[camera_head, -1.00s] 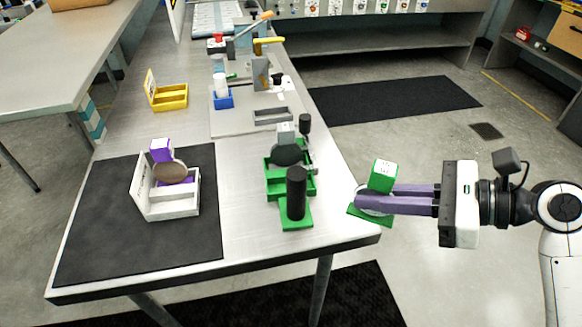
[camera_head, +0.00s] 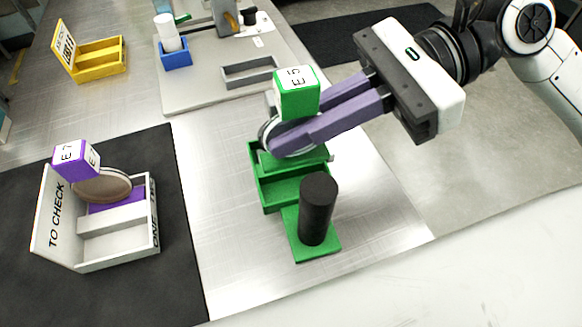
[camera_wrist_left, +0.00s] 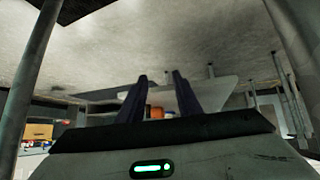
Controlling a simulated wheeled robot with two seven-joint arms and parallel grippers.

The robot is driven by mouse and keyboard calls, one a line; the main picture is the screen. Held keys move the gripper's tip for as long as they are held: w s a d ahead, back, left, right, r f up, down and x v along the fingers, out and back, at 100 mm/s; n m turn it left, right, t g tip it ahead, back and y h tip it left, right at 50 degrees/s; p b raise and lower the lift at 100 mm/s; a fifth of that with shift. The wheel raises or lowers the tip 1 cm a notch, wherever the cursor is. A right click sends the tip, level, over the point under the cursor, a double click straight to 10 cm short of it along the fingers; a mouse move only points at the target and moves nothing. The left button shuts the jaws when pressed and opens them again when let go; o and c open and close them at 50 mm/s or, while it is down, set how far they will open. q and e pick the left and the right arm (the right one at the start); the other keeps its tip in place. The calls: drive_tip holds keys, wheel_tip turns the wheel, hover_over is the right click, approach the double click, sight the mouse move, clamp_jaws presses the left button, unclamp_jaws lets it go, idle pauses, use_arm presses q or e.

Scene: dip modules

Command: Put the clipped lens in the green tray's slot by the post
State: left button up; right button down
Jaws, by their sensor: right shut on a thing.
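My right gripper (camera_head: 318,113) is shut on the clipped lens. Its green clip block (camera_head: 297,95), marked E 5, is on top, and part of the round pale-rimmed lens (camera_head: 268,133) shows left of the fingers. The lens is over the far part of the green tray (camera_head: 283,192); whether it touches the tray cannot be told. A thick black post (camera_head: 318,210) stands on the tray's near end, with an open green compartment behind it. My left gripper (camera_wrist_left: 160,92) is open and empty in the left wrist view.
A white TO CHECK box (camera_head: 100,248) holds a brown lens (camera_head: 102,186) with a purple clip (camera_head: 76,160) on a black mat (camera_head: 180,280). Behind are a yellow tray (camera_head: 100,62), a blue holder (camera_head: 176,55) and a grey tray (camera_head: 248,72). Bare table lies left of the green tray.

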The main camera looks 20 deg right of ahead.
drive_tip(key=shift+f+b, duration=0.8)
drive_tip(key=shift+f, duration=2.95)
drive_tip(key=c, duration=1.9)
unclamp_jaws()
drive_tip(key=shift+r, duration=0.1)
drive_tip(key=v, duration=1.2)
drive_tip(key=shift+w, duration=0.1)
